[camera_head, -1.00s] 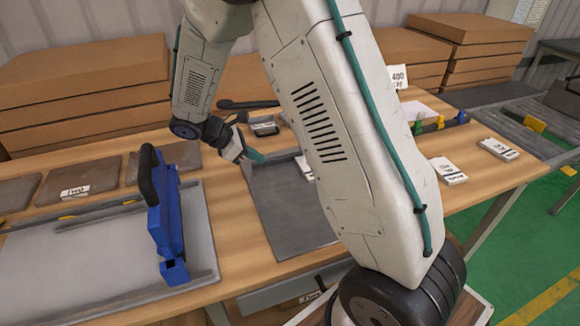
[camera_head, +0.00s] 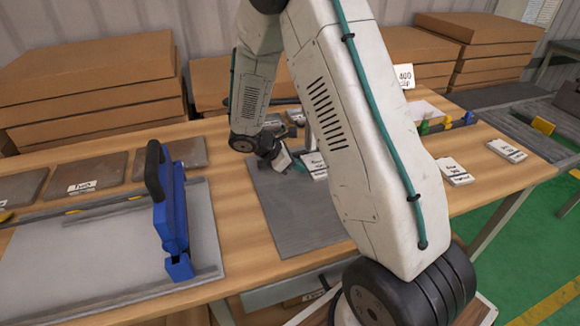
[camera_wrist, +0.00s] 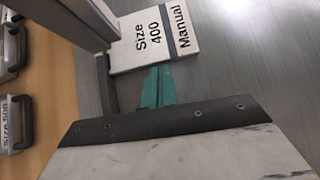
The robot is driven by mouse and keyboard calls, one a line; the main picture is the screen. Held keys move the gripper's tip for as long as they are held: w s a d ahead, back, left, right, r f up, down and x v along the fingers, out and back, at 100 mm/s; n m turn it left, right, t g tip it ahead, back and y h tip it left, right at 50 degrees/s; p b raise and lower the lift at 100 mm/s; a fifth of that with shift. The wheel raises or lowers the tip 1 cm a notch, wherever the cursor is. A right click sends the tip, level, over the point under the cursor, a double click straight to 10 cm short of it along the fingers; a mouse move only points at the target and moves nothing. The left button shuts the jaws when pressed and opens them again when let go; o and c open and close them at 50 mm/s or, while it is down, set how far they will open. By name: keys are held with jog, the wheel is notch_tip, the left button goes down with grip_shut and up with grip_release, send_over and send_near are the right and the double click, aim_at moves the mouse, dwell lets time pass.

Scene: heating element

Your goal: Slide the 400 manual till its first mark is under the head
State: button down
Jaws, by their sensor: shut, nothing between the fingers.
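The 400 manual (camera_wrist: 157,38), a white booklet with a dark stripe marked "Size 400 Manual", lies on a dark grey plate (camera_wrist: 255,60) in the wrist view. In the head view my gripper (camera_head: 299,165) is low over the plate (camera_head: 295,215), just left of the manual (camera_head: 316,166). My arm hides part of the plate, and I cannot make out a head above the manual.
A blue clamp with a black handle (camera_head: 172,215) stands on a pale board at left. Brown slabs (camera_head: 95,180) lie behind it. White booklets (camera_head: 455,170) lie at right, near a "400" sign (camera_head: 403,76). Cardboard stacks (camera_head: 90,85) line the back. Black-handled pieces (camera_wrist: 15,45) show in the wrist view.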

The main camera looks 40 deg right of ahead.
aim_at(318, 166)
jog(key=shift+d, duration=0.1)
jog(key=shift+s+d, duration=0.2)
jog(key=shift+d, duration=0.35)
jog(key=shift+s+d, duration=0.2)
jog(key=shift+d, duration=0.35)
jog(key=shift+a, duration=0.2)
